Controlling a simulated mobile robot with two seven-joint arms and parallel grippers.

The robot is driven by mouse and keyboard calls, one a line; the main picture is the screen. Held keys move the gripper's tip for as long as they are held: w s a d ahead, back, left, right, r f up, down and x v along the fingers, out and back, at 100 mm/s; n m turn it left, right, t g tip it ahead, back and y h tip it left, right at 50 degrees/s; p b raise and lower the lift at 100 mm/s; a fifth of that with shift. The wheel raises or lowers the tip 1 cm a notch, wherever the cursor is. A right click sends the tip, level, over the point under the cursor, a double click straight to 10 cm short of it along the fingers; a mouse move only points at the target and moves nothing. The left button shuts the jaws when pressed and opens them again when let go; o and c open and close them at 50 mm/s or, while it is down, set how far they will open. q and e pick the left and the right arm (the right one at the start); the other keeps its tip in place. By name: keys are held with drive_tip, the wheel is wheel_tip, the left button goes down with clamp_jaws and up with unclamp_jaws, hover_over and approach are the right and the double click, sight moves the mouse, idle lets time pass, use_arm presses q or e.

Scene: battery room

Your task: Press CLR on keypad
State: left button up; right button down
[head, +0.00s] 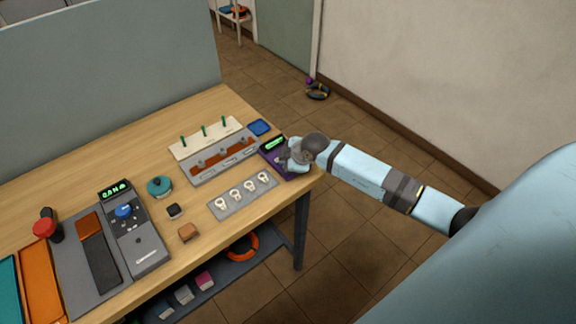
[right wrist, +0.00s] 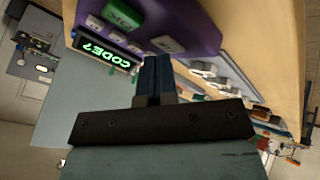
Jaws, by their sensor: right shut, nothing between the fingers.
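The purple keypad (head: 268,150) sits at the right end of the workbench. Its green display (right wrist: 104,52) reads "CODE?", turned over in the right wrist view. A green key (right wrist: 122,14) and several pale keys show on its purple face (right wrist: 200,30); I cannot read which one is CLR. My right gripper (head: 285,158) is over the keypad, shut and empty, and hides part of it. In the right wrist view its closed fingers (right wrist: 156,66) point at the keypad, close to a pale key (right wrist: 165,44); I cannot tell whether they touch. My left gripper is not in view.
A grey plate with white key-shaped pieces (head: 242,194) lies just left of the keypad. A grey device with a display (head: 140,240) is further left.

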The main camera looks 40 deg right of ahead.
drive_tip(key=shift+r+p, duration=0.8)
drive_tip(key=shift+r, duration=0.05)
wheel_tip(320, 180, up, 5)
drive_tip(key=p, duration=0.4)
idle(0.8)
